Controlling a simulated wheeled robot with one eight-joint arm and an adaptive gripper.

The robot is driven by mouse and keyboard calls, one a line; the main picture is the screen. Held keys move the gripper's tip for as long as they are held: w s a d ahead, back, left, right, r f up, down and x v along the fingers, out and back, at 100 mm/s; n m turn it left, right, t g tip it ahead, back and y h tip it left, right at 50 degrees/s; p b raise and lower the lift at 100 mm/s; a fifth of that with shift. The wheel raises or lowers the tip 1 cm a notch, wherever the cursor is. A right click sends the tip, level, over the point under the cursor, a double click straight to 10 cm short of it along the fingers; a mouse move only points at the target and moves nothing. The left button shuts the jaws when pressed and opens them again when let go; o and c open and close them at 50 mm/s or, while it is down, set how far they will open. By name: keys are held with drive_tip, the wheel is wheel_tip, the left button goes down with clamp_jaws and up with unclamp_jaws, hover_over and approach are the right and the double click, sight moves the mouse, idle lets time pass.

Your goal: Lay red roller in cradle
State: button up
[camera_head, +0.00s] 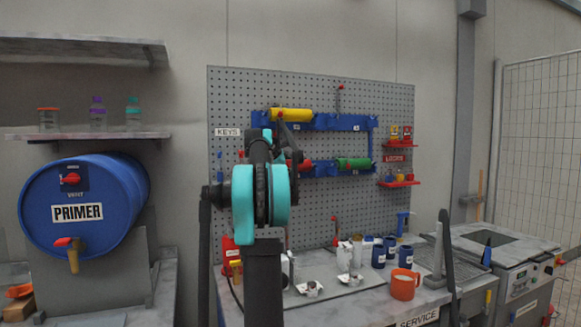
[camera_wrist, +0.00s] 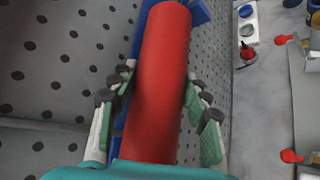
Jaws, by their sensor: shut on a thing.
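My gripper (camera_wrist: 158,82) is shut on the red roller (camera_wrist: 160,50), with a finger pad along each side of it. In the head view the red roller (camera_head: 301,165) is mostly hidden behind my arm, at the lower left of the blue rack. Blue cradle parts (camera_wrist: 201,11) show at the roller's far end and along its left side in the wrist view. I cannot tell whether the roller rests in the cradle or is just off it. The blue rack (camera_head: 345,121) is mounted on the pegboard (camera_head: 390,97).
A yellow roller (camera_head: 291,115) lies in the upper left cradle and a green roller (camera_head: 353,163) in the lower right one. Below, the bench holds an orange mug (camera_head: 404,285) and several blue-and-white cups (camera_head: 379,257). Red shelves (camera_head: 399,184) are right of the rack.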

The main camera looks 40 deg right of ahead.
drive_tip(key=shift+f, duration=0.2)
drive_tip(key=o, duration=1.1)
drive_tip(key=v, duration=1.2)
drive_tip(key=shift+f, duration=0.1)
